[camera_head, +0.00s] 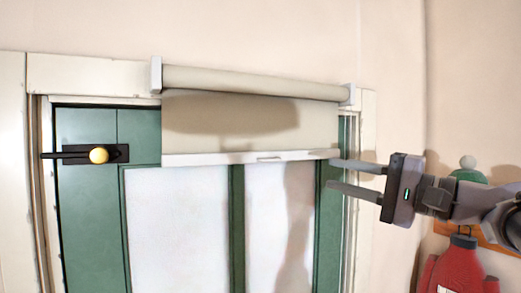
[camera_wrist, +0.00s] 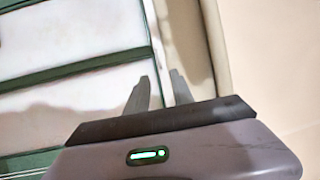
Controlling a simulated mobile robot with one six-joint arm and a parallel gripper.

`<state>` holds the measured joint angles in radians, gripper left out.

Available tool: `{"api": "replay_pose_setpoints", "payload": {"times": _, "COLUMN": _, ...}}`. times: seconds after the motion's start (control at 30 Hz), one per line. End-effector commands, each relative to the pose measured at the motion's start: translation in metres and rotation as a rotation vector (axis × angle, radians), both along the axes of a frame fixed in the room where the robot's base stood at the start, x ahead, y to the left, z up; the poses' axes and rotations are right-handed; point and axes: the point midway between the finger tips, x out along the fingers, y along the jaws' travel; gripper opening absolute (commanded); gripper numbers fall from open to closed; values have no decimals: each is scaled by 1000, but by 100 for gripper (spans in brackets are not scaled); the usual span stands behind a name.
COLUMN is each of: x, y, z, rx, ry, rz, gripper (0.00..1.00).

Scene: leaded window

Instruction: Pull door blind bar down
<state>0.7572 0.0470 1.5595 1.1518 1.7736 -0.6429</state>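The door blind (camera_head: 225,122) is a beige roller blind, partly lowered over the top of a green door (camera_head: 90,205). Its white bar (camera_head: 215,158) runs along the lower edge, with a small tab near the middle. My gripper (camera_head: 329,173) is open and empty at the bar's right end, its upper finger close to or just under the bar. Contact cannot be told. In the wrist view, my gripper (camera_wrist: 159,80) has its fingers apart, with the white bar (camera_wrist: 158,45) running toward the gap between them and the beige blind (camera_wrist: 188,40) beyond.
A roller tube (camera_head: 255,83) sits on brackets above the door. A black handle plate with a yellow knob (camera_head: 98,155) is at the door's left. A red item (camera_head: 460,265) hangs on the right wall below a rail. Space below the bar is clear.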

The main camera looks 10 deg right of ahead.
Motion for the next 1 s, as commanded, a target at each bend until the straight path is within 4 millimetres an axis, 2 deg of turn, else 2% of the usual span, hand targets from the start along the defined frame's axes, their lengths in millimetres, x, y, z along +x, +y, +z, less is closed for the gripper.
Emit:
{"api": "replay_pose_setpoints", "payload": {"times": 0.03, "x": 11, "y": 12, "z": 6, "rx": 1, "ry": 2, "rz": 7, "gripper": 29}}
{"api": "replay_pose_setpoints", "payload": {"times": 0.2, "x": 51, "y": 46, "z": 13, "rx": 0, "ry": 4, "rz": 6, "gripper": 29}}
{"api": "replay_pose_setpoints", "payload": {"times": 0.4, "x": 87, "y": 76, "z": 18, "rx": 0, "ry": 4, "rz": 3, "gripper": 29}}
{"api": "replay_pose_setpoints", "payload": {"times": 0.6, "x": 102, "y": 89, "z": 17, "rx": 0, "ry": 4, "rz": 1, "gripper": 29}}
{"api": "replay_pose_setpoints", "payload": {"times": 0.83, "x": 103, "y": 89, "z": 16, "rx": -1, "ry": 4, "rz": 0, "gripper": 29}}
{"api": "replay_pose_setpoints", "payload": {"times": 1.0, "x": 102, "y": 89, "z": 16, "rx": -1, "ry": 4, "rz": 0, "gripper": 0}}
